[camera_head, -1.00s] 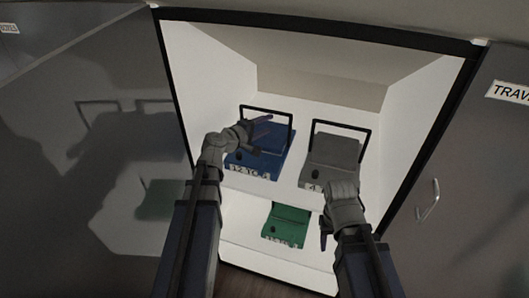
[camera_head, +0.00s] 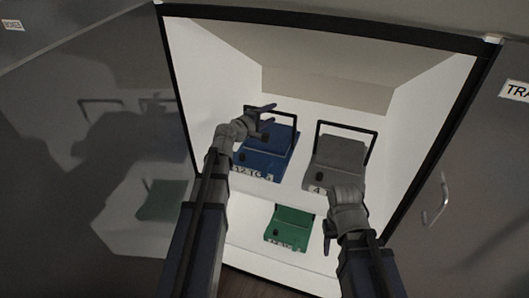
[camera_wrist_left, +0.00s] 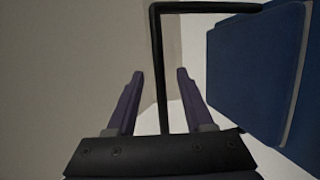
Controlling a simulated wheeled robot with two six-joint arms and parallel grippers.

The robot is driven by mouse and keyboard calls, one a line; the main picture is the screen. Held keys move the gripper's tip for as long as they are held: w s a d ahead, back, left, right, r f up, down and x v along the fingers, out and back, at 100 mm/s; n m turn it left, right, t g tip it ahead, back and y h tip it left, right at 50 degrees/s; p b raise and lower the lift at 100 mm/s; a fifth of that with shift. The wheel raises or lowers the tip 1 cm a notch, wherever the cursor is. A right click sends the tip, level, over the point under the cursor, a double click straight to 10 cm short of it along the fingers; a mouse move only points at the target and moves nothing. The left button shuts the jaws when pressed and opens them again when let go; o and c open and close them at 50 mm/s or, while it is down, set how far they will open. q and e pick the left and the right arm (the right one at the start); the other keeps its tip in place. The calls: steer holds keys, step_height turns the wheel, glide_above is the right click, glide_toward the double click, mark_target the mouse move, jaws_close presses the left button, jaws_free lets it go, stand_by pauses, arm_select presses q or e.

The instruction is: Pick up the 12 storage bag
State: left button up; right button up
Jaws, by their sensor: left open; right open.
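A blue storage bag (camera_head: 272,158) with a black loop handle stands on the upper shelf of the open cabinet; its front label appears to begin with "12". My left gripper (camera_head: 268,121) is open beside its handle in the head view, partly covering the handle's left side. In the left wrist view, the open fingers (camera_wrist_left: 157,82) appear on either side of a black handle bar (camera_wrist_left: 157,45), with the blue bag body (camera_wrist_left: 255,70) to the right. I cannot tell the depth between fingers and bar. My right gripper (camera_head: 328,238) is open and empty, low before the cabinet.
A grey bag (camera_head: 338,157) with a black handle stands right of the blue one. A green bag (camera_head: 292,221) sits on the lower shelf (camera_head: 245,245). White side walls (camera_head: 425,110) and a dark frame bound the opening. A grey door with a handle (camera_head: 437,200) is at right.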

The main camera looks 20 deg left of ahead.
arm_select(q)
steer(key=shift+x, duration=1.2)
steer(key=shift+c, duration=0.3)
jaws_close()
